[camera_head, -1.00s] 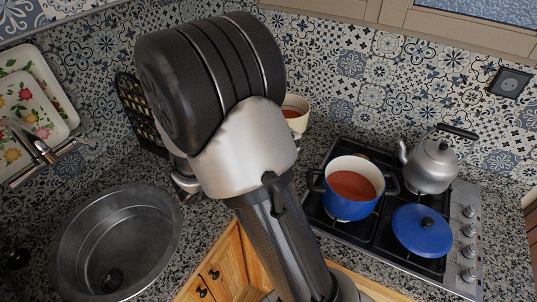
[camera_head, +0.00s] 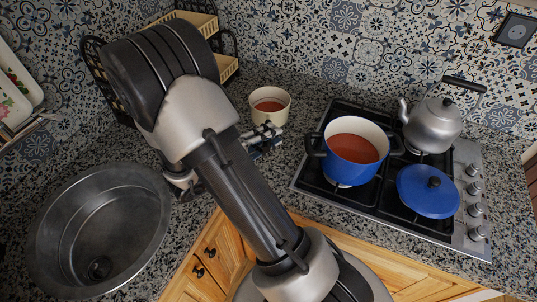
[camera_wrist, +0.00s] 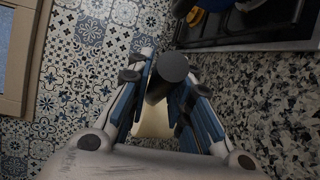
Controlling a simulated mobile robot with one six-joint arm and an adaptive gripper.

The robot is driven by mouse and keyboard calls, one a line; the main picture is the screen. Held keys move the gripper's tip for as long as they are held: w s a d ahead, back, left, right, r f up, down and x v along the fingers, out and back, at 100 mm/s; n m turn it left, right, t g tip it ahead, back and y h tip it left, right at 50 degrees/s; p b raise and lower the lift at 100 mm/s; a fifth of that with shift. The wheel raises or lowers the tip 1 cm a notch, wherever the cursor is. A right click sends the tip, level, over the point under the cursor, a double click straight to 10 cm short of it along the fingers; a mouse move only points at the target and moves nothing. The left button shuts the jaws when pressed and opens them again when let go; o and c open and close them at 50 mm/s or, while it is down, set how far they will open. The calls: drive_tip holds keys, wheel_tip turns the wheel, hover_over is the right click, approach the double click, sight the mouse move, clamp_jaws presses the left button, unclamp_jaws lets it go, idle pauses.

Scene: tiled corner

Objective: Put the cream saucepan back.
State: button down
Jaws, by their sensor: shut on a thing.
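The cream saucepan (camera_head: 270,112), with red-orange contents, is upright near the wall, left of the hob. My gripper (camera_head: 262,137) is at its near side. In the wrist view my gripper (camera_wrist: 165,88) is shut on the saucepan's dark handle (camera_wrist: 174,68), whose rounded end sticks out between the fingers. A cream part of the saucepan (camera_wrist: 152,122) shows behind the fingers. I cannot tell whether its base touches the counter.
A blue pot (camera_head: 350,172) with red-orange contents, a blue lid (camera_head: 420,200) and a steel kettle (camera_head: 430,128) are on the hob (camera_head: 375,205). The sink (camera_head: 100,215) is at left. A wicker rack (camera_head: 225,70) stands by the wall. Granite counter (camera_head: 320,92) is clear behind the saucepan.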

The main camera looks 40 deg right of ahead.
drive_tip(key=shift+f+b, duration=1.05)
drive_tip(key=shift+f, duration=1.65)
drive_tip(key=c, duration=1.4)
unclamp_jaws()
drive_tip(key=shift+c, duration=0.2)
